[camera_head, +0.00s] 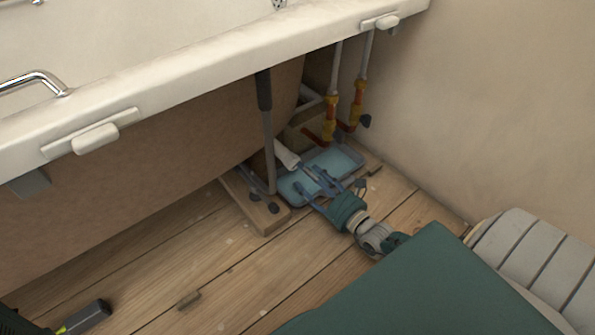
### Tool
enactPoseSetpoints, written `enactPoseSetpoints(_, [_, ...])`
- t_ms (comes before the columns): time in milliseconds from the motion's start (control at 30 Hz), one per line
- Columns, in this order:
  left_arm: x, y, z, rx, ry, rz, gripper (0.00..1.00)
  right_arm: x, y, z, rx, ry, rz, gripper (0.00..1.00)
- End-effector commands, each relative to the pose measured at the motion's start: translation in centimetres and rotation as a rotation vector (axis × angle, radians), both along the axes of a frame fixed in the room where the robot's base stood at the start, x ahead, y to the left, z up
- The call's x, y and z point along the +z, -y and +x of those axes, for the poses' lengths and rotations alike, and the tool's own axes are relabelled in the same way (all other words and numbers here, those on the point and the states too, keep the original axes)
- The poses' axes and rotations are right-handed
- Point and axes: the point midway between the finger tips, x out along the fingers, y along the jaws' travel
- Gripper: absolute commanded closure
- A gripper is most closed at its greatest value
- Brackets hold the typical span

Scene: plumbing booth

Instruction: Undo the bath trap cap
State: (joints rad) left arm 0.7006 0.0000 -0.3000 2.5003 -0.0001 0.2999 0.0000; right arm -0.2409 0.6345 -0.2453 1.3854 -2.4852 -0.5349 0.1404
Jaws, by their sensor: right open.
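The white bath trap pipe (287,154) shows under the bath, above a shallow blue tray (338,163) on the floor. The cap itself is too small and too covered to make out. My right gripper (312,177) reaches in from the lower right. Its fingers are open and spread over the tray, just below and to the right of the white pipe. I cannot tell whether a finger touches the trap.
A bath leg (267,140) stands close left of the trap on a wooden board (250,205). Pipes with red and yellow fittings (330,117) rise behind the tray. The bath rim (200,75) overhangs. A dark object (86,317) lies lower left. The middle floorboards are mostly clear.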

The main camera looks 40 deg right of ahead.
Motion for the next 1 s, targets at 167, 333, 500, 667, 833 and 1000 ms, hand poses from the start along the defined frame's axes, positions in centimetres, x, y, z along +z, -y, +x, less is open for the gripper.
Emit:
enactPoseSetpoints(167, [-2.1,0.0,0.0,0.0,0.0,0.0,0.44,-0.3,-0.3,3.1,-0.001,0.004,0.003,0.44])
enactPoseSetpoints(333, [-2.8,0.0,0.0,0.0,0.0,0.0,0.44,-0.2,-0.4,4.6,0.0,0.001,0.002,0.44])
enactPoseSetpoints(500, [-2.8,0.0,0.0,0.0,0.001,0.001,0.44,0.0,-0.4,5.0,0.0,-0.001,0.002,0.44])
enactPoseSetpoints(667, [-2.8,0.0,0.0,0.0,0.001,0.001,0.44,0.0,-0.4,5.0,0.0,-0.001,0.002,0.44])
enactPoseSetpoints(833, [-2.8,0.0,0.0,-0.001,0.001,0.001,0.44,0.0,-0.4,5.0,0.0,-0.001,0.002,0.76])
enactPoseSetpoints(1000, [-2.8,0.0,0.0,-0.001,0.001,0.001,0.44,0.0,-0.4,5.0,0.0,0.0,0.001,0.89])
